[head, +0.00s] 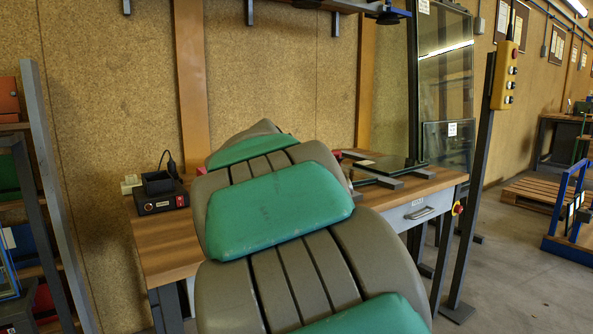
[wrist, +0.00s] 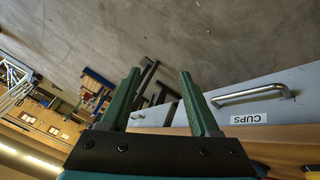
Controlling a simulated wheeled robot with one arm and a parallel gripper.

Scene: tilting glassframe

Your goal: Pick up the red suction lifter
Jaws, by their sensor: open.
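I cannot clearly make out the red suction lifter in either view. In the head view a small red patch (head: 336,154) shows on the workbench (head: 165,245) just beside my arm, which covers most of the bench top. I cannot tell whether it is part of the lifter. In the wrist view my gripper (wrist: 159,75) has its two green fingers apart with nothing between them. It is beside the front of the bench, near a grey drawer (wrist: 225,112) labelled CUPS. In the head view the gripper is hidden behind my arm.
A black box (head: 160,192) with a red switch stands on the bench's left end. Dark bars (head: 385,168) lie at its right. A post (head: 474,190) with a yellow control box (head: 505,75) stands right of the bench. A glass pane (head: 445,90) stands behind.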

